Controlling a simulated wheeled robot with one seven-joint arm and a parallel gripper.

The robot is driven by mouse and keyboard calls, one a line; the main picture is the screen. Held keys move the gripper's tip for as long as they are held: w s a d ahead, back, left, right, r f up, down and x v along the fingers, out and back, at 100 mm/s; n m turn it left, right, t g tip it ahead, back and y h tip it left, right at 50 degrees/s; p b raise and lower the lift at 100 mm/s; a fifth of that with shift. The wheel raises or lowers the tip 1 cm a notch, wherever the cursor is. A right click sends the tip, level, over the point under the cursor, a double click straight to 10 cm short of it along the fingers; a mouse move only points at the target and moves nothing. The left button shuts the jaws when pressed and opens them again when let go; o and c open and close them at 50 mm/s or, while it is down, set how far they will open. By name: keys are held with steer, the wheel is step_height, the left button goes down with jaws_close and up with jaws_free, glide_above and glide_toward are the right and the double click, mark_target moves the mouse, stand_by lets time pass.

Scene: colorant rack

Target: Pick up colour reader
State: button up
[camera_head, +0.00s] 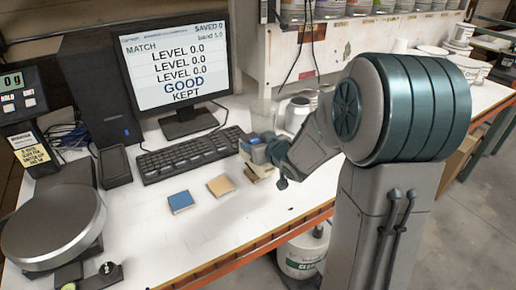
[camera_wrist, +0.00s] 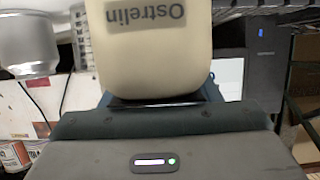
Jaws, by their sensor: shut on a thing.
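My gripper (camera_head: 262,152) is at the middle of the white bench, just right of the keyboard. It is shut on a cream, rounded body with a dark label reading "Ostrelin" upside down, which I take as the colour reader (camera_wrist: 152,60). The reader fills the upper middle of the wrist view, close against my gripper.
A blue card (camera_head: 181,202) and a tan card (camera_head: 221,186) lie in front of the keyboard (camera_head: 190,157). A monitor (camera_head: 175,62) stands behind it. A round scale (camera_head: 52,228) is at the left. A pale can (camera_head: 298,114) stands behind my gripper. The front bench is mostly clear.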

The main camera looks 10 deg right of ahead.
step_height(320, 180, up, 2)
steer(key=shift+r, duration=0.25)
steer(key=s+d+r+p, duration=0.2)
steer(key=s+d+r, duration=0.3)
steer(key=d, duration=0.5)
steer(key=shift+s+r+p, duration=0.4)
steer(key=shift+r, duration=0.3)
steer(key=shift+d, duration=0.1)
